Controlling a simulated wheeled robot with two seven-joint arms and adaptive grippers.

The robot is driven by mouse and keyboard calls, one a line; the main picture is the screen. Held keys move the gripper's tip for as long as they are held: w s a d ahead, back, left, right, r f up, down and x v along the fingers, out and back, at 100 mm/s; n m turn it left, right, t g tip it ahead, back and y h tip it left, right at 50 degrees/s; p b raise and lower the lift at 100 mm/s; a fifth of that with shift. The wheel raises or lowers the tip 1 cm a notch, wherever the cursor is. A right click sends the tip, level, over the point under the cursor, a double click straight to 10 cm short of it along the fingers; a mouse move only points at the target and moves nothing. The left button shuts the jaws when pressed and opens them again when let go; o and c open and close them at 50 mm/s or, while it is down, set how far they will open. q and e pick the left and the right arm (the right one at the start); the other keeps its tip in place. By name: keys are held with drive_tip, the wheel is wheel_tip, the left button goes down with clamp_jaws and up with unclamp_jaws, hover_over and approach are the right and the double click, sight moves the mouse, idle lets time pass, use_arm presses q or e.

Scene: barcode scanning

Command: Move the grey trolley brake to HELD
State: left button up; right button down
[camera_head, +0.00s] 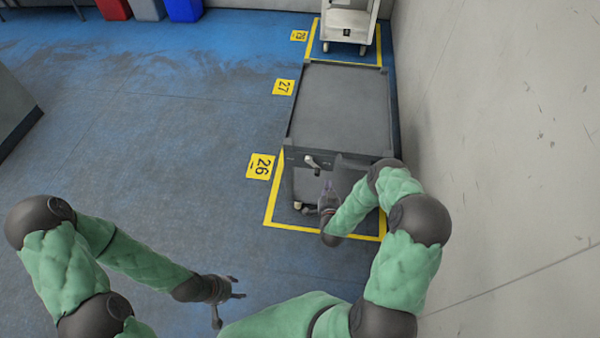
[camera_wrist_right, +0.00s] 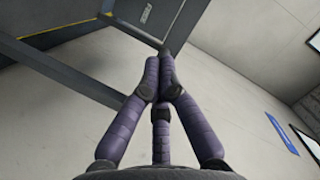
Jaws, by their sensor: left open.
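The grey trolley (camera_head: 340,108) stands along the wall with its near end toward me. A small pale lever (camera_head: 314,162), which looks like the brake handle, sits on the dark bar of that near end. Its marks are too small to read, so I cannot tell its setting. My right gripper (camera_head: 327,190) is just in front of and below the lever, apart from it. In the right wrist view its fingers (camera_wrist_right: 160,68) are together with nothing seen between them, in front of the trolley's grey frame (camera_wrist_right: 70,65). My left gripper (camera_head: 236,288) is open and empty, low over the floor.
Yellow floor lines and a tag marked 26 (camera_head: 260,166) surround the trolley's near end. Another trolley (camera_head: 347,25) stands behind it. The wall (camera_head: 490,130) is close on the right. The blue floor on the left is clear; red, grey and blue bins stand far back.

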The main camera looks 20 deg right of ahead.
drive_tip(key=b+x, duration=0.2)
drive_tip(key=x, duration=0.3)
drive_tip(key=b+x, duration=0.2)
drive_tip(key=x, duration=0.3)
drive_tip(key=shift+w+r, duration=0.15)
drive_tip(key=shift+w, duration=0.2)
drive_tip(key=f, duration=0.1)
drive_tip(key=a+f+b, duration=0.1)
drive_tip(key=f, duration=0.1)
drive_tip(key=shift+w+a, duration=0.35)
drive_tip(key=shift+a, duration=0.05)
